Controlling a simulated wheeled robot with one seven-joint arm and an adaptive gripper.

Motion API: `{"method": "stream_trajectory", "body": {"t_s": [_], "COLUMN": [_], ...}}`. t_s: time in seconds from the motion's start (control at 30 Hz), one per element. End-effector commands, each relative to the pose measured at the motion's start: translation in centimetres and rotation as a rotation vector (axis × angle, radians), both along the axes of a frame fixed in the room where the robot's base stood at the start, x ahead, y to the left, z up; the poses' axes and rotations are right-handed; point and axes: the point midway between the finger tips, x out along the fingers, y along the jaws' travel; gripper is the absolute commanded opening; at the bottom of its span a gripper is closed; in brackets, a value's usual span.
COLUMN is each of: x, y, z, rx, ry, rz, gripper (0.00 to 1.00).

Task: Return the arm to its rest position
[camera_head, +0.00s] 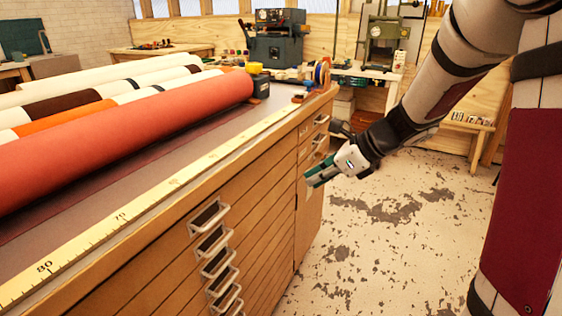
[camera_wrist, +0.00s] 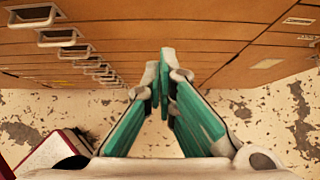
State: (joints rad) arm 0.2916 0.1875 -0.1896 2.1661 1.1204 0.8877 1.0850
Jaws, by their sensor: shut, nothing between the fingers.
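My gripper (camera_head: 318,174) hangs at the end of my arm in the head view, beside the right end of the drawer cabinet's front and below the level of its top. In the wrist view, the green fingers of my gripper (camera_wrist: 164,92) come together at the tips, with nothing between them. The wooden drawer cabinet (camera_head: 262,190) fills the left and middle of the head view. Its drawer fronts (camera_wrist: 190,45) show beyond the fingertips in the wrist view. I cannot tell exactly how far the fingertips are from the cabinet.
Several foil rolls, a red one (camera_head: 120,122) nearest, lie on the cabinet top behind a yellow ruler (camera_head: 120,216). Metal drawer handles (camera_head: 209,217) stick out from the front. The worn floor (camera_head: 390,240) right of the cabinet is open. Machines and benches stand at the back.

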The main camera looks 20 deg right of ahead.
Motion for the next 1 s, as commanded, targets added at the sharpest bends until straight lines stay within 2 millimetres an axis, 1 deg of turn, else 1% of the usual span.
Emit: {"method": "stream_trajectory", "body": {"t_s": [0.07,0.17,0.27,0.37,0.4,0.43,0.47,0.5,0.57,0.6,0.67,0.7,0.8,0.9,1.0], "x": [-0.1,-0.8,-3.1,-6.9,-8.7,-10.1,-11.6,-13.5,-16.4,-18.3,-21.1,-22.8,-26.7,-29.6,-31.8], "y": [0.0,0.9,3.1,6.0,7.1,7.8,8.4,9.1,9.9,10.2,10.4,10.4,9.9,8.9,7.9], "z": [0.1,0.7,2.2,4.0,4.5,4.9,5.2,5.5,5.8,5.9,5.9,5.9,5.6,5.2,4.9], "rx": [-0.001,-0.025,-0.088,-0.192,-0.238,-0.275,-0.309,-0.357,-0.428,-0.475,-0.545,-0.59,-0.694,-0.775,-0.842], "ry": [-0.002,-0.02,-0.069,-0.143,-0.174,-0.2,-0.222,-0.252,-0.292,-0.318,-0.351,-0.371,-0.405,-0.419,-0.423], "rz": [0.004,0.059,0.209,0.446,0.553,0.633,0.715,0.819,0.977,1.081,1.236,1.339,1.567,1.752,1.903], "gripper": [0.0,0.0,0.0,0.0,0.0,0.0,0.0,0.0,0.0,0.0,0.0,0.0,0.0,0.0,0.0]}}
